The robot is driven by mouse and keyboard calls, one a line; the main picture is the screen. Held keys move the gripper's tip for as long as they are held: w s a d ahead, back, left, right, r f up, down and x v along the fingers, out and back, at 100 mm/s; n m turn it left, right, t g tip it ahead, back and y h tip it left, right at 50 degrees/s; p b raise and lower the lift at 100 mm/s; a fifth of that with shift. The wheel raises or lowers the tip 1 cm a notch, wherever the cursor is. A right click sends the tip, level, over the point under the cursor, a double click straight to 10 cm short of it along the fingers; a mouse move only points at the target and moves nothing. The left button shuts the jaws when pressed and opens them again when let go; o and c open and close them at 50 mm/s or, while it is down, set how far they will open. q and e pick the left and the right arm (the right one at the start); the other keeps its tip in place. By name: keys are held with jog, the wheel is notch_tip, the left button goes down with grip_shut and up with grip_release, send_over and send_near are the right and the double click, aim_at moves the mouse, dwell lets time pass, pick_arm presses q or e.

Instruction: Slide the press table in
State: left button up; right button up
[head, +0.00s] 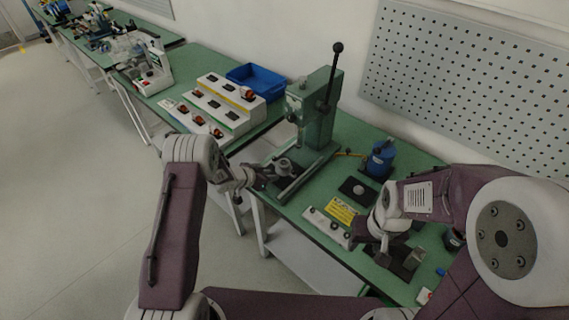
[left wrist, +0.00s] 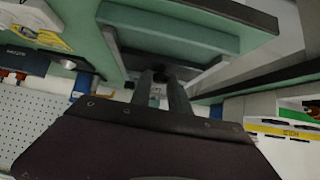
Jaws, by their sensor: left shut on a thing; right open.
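The green press (head: 318,112) stands on the green bench with its black lever (head: 334,75) upright. At its foot is the sliding press table (head: 284,167), with a round grey part on it, on dark rails (head: 308,177) along the bench. My left gripper (head: 264,176) is at the left end of the press table, shut on what seems to be its front edge or handle. In the left wrist view its fingers (left wrist: 160,88) close on a small dark piece below the green body; the grip is partly hidden. My right gripper (head: 408,262) is open over the bench's right part, by a small metal block.
Left are a white stepped rack (head: 215,105) and a blue bin (head: 257,82).

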aim_at(286, 162)
pick_arm(q)
jog(key=shift+w+d+p, duration=0.15)
jog(key=shift+w+d, duration=0.75)
jog(key=shift+w, duration=0.3)
jog(key=shift+w+d+p, duration=0.15)
jog(key=shift+w+d, duration=0.8)
jog(key=shift+w, duration=0.2)
jog(key=shift+w+d+p, duration=0.15)
jog(key=shift+w+d, duration=0.75)
jog(key=shift+w, duration=0.3)
jog(key=o, duration=0.7)
jog(key=shift+c, duration=0.2)
jog(key=p+v, duration=0.4)
jog(key=v, duration=0.2)
